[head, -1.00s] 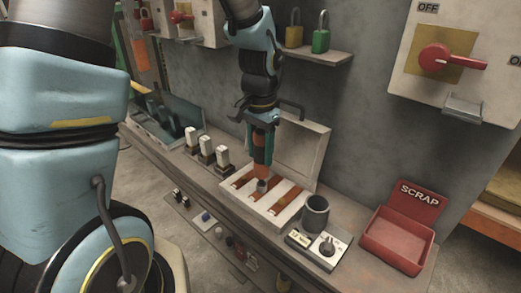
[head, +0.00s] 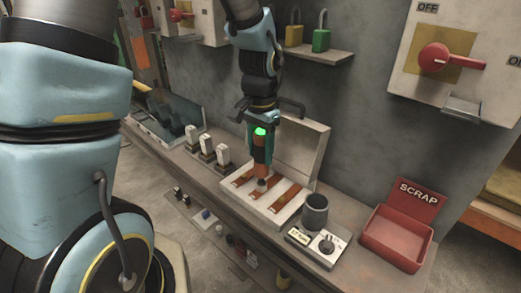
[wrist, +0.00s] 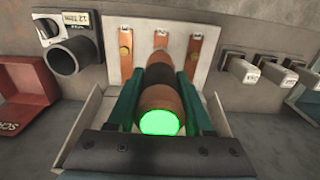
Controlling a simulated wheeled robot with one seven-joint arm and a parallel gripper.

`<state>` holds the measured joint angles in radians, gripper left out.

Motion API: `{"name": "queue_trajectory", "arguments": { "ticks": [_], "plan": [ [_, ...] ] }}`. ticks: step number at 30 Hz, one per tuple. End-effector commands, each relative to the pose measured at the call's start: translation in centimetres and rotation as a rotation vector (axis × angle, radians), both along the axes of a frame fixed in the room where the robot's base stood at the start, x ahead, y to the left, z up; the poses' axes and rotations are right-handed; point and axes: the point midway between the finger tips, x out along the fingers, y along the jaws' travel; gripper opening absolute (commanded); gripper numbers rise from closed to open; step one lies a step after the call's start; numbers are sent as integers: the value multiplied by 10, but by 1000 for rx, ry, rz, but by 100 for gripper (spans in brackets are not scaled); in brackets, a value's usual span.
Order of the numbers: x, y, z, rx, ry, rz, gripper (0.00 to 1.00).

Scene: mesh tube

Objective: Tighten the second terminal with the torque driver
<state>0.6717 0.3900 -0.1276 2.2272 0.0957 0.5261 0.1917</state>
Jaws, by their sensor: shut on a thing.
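My gripper (wrist: 163,110) is shut on the torque driver (wrist: 162,100), an orange-brown tool with a dark band. Its rear end glows green in the wrist view. In the head view the driver (head: 260,155) stands nearly upright, tip down, over the middle copper bar of the white terminal box (head: 235,203). The tip meets the middle terminal (head: 262,182) or is just above it; I cannot tell which. The left terminal (wrist: 126,43) and right terminal (wrist: 196,38) show on either side in the wrist view, both free of the tool.
A dark cup (head: 314,214) and a dial block (head: 322,247) stand right of the box, with a red scrap bin (head: 395,240) beyond. Several white-topped fuses (head: 207,145) stand left. The open lid (head: 303,150) rises behind the driver. A shelf with padlocks (head: 318,55) hangs above.

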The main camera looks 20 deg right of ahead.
Motion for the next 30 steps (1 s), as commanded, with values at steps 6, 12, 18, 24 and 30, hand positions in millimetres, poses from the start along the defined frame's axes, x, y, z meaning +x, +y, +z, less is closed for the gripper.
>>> {"name": "queue_trajectory", "arguments": {
  "ticks": [6,12,18,24,30],
  "plan": [
    [0,0,-1,1,2,0,0],
    [0,0,3,1,2,0,0],
    [0,0,15,1,0,0,0],
    [0,0,26,0,0,0,0],
    [0,0,37,0,0,0,0]
  ]
}}
